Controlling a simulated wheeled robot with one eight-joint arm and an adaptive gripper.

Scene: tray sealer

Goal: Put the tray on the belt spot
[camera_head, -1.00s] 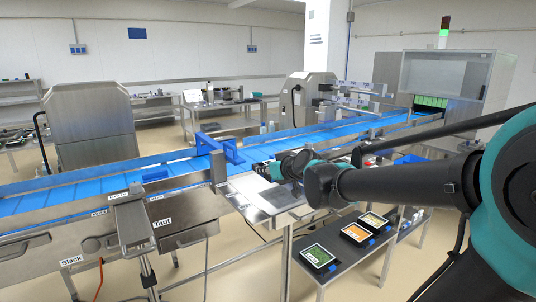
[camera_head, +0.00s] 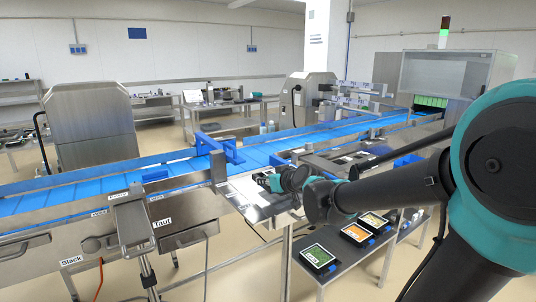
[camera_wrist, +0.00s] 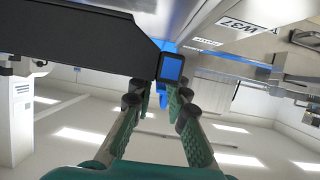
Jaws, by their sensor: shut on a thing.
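My gripper (camera_wrist: 157,97) is shut on a blue tab (camera_wrist: 172,67) at the end of a black tray (camera_wrist: 85,42), which fills the upper left of the wrist view. In the head view my gripper (camera_head: 264,181) is small, over the near metal side of the conveyor, close to the blue belt (camera_head: 258,155). The held tray cannot be made out clearly there, and its top face is hidden in the wrist view. I cannot tell which part of the belt is the marked spot.
A blue frame (camera_head: 218,148) spans the belt left of my gripper. Three labelled trays, green (camera_head: 319,256), orange (camera_head: 355,233) and yellow (camera_head: 374,220), lie on a low dark table (camera_head: 335,275). A metal lever post (camera_head: 133,228) stands in front of the conveyor.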

